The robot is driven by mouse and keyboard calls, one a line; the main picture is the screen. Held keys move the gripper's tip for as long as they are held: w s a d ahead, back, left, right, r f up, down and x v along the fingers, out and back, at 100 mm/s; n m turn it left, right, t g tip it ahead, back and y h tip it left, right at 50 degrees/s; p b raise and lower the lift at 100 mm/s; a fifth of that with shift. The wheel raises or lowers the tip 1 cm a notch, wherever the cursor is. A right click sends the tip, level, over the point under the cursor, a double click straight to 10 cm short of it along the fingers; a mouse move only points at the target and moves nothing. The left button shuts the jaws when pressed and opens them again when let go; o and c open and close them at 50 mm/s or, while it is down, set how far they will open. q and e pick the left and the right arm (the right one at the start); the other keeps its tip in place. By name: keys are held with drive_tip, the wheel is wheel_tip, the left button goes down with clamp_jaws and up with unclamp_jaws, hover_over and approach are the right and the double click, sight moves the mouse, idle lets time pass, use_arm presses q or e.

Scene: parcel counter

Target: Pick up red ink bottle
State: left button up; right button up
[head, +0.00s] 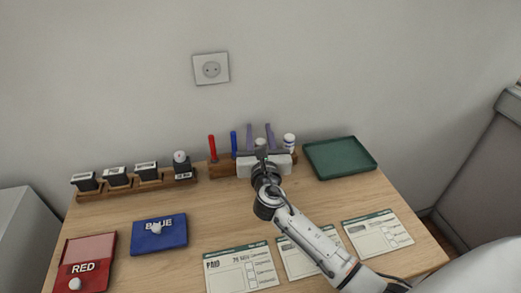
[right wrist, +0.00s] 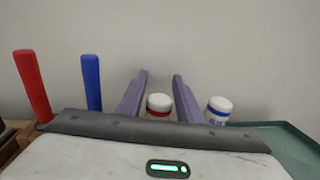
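The red ink bottle, with a white cap and a red band, shows in the right wrist view (right wrist: 158,105) between the two fingers of my right gripper (right wrist: 160,76). In the head view only its pale cap (head: 261,143) shows above the gripper's body. My right gripper (head: 259,129) is at the pen rack, with its purple-grey fingers apart on either side of the bottle. Narrow gaps seem to show between bottle and fingers. The bottle's lower part is hidden by the gripper's body. My left gripper is not in view.
A blue-banded bottle (head: 289,142) stands close to the right finger. A red marker (head: 212,147) and a blue marker (head: 234,143) stand left in the wooden rack (head: 221,168). A green tray (head: 340,157) is at right. Stamps, ink pads and forms cover other parts.

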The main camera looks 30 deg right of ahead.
drive_tip(key=c, duration=0.8)
drive_tip(key=shift+r, duration=0.15)
